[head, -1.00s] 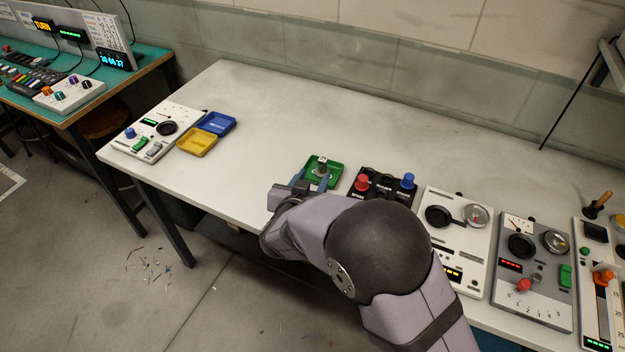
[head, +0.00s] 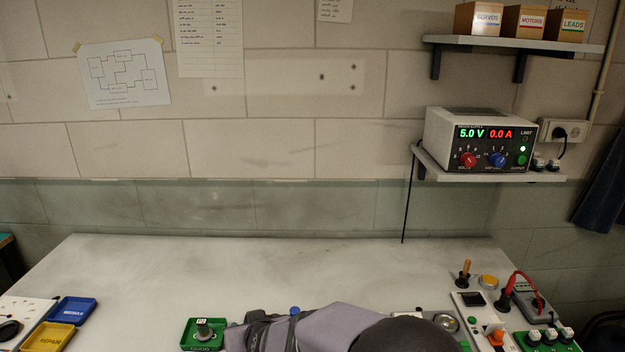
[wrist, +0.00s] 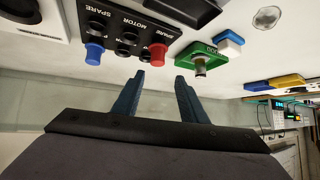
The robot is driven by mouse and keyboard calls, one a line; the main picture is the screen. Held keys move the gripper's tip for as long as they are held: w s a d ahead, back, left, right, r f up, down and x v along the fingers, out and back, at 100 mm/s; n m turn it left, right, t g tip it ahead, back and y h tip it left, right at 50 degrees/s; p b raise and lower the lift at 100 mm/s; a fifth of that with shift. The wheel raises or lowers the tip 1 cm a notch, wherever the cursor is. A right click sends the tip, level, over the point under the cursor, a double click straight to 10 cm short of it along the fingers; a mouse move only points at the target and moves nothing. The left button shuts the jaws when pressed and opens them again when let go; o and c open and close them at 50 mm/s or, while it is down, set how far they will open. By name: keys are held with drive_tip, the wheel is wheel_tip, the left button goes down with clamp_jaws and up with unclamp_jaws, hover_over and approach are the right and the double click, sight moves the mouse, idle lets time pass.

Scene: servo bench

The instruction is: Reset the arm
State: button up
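My gripper (wrist: 160,78) is open in the wrist view, its two dark blue fingers apart with nothing between them. In the head view my arm comes in from the bottom, and my gripper is partly cut off near the green tray. The green tray (head: 190,345), marked GOOD, holds a small grey upright part (head: 204,327) with a white tag. The tray (wrist: 215,63) and part (wrist: 200,66) also show in the wrist view, beyond the right finger and apart from it.
A black panel (wrist: 122,30) with blue and red knobs lies beyond the left finger. A blue tray (head: 74,309) and yellow REPAIR tray (head: 48,338) lie at left. Control boxes stand at right. A power supply (head: 480,140) sits on a wall shelf. The table's back is clear.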

drive_tip(key=s+d+g+h, duration=0.1)
drive_tip(key=s+d, duration=0.1)
drive_tip(key=d, duration=0.5)
drive_tip(key=s+d+f+g+h, duration=0.1)
drive_tip(key=s+d+g, duration=0.1)
drive_tip(key=d, duration=0.5)
drive_tip(key=s+d+f+g, duration=0.1)
drive_tip(key=s+d, duration=0.3)
drive_tip(key=d, duration=0.3)
drive_tip(key=shift+s+g+h, duration=0.2)
drive_tip(key=shift+g+h, duration=0.1)
drive_tip(key=shift+h, duration=0.1)
drive_tip(key=s+d, duration=0.2)
drive_tip(key=s+d+m+g, duration=0.1)
drive_tip(key=s+d, duration=0.1)
drive_tip(key=s, duration=0.1)
drive_tip(key=s+d+g+h, duration=0.1)
drive_tip(key=s, duration=0.1)
drive_tip(key=shift+s+d+f+m+p, duration=0.3)
drive_tip(key=shift+s+d+f+p, duration=0.05)
drive_tip(key=shift+d+f, duration=0.05)
drive_tip(key=s+d+f+m+g+p, duration=0.1)
drive_tip(key=s+d+m+g, duration=0.1)
drive_tip(key=s, duration=0.7)
drive_tip(key=shift+s+d+g+h, duration=0.2)
drive_tip(key=shift+d+g+h, duration=0.1)
drive_tip(key=shift+d, duration=0.1)
